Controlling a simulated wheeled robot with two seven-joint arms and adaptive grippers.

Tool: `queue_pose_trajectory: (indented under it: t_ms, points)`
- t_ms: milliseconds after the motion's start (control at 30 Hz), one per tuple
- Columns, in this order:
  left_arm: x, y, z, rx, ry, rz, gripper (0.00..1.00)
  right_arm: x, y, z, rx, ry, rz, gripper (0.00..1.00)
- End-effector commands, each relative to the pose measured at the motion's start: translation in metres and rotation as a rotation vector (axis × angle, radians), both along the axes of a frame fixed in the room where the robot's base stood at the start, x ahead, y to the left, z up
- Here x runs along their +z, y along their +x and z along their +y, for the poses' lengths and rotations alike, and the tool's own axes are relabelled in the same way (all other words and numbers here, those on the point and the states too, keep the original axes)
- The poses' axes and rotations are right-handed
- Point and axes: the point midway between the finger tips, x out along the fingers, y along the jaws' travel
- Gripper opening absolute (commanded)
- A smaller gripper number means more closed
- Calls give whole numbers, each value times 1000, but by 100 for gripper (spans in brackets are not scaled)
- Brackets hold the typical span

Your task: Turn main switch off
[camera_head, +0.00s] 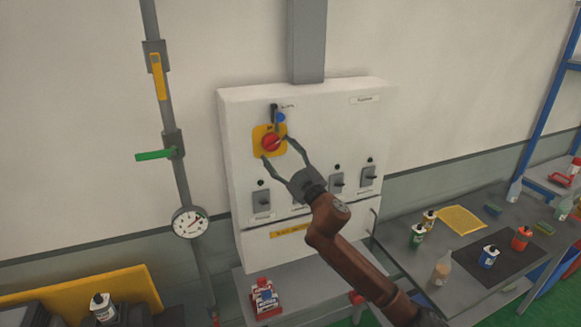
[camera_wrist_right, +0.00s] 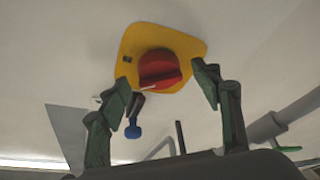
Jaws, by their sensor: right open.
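The main switch is a red rotary knob (camera_head: 270,142) on a yellow plate (camera_head: 261,130), on the front of a white electrical cabinet (camera_head: 330,120). In the right wrist view the red knob (camera_wrist_right: 159,69) sits on its yellow plate (camera_wrist_right: 190,48), above and between the fingers. My right gripper (camera_head: 281,150) is open, with its fingertips close around the knob's lower and right sides. In the right wrist view the open fingers (camera_wrist_right: 165,87) stand on either side of the knob, and nothing is held. Contact cannot be told. My left gripper is not in view.
A blue tag or padlock (camera_head: 281,117) hangs just above the knob. Several grey switches (camera_head: 337,181) line the cabinet's lower front. A pipe with a gauge (camera_head: 190,222) runs at left. A grey table (camera_head: 400,240) with bottles stands at right.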

Motion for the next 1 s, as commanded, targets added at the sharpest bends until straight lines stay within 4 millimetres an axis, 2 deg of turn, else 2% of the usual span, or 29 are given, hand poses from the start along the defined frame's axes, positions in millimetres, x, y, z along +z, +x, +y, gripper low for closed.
queue_pose_trajectory:
  t_ms: [300,500,700,1000]
  points:
    - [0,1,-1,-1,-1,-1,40,-21,-51,-32,0,-1,2,59]
    - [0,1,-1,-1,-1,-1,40,-30,-74,-46,-1,-1,2,59]
    - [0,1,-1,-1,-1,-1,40,-32,-82,-50,-1,-1,0,59]
    - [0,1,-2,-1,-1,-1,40,-35,-80,-52,-3,-1,5,59]
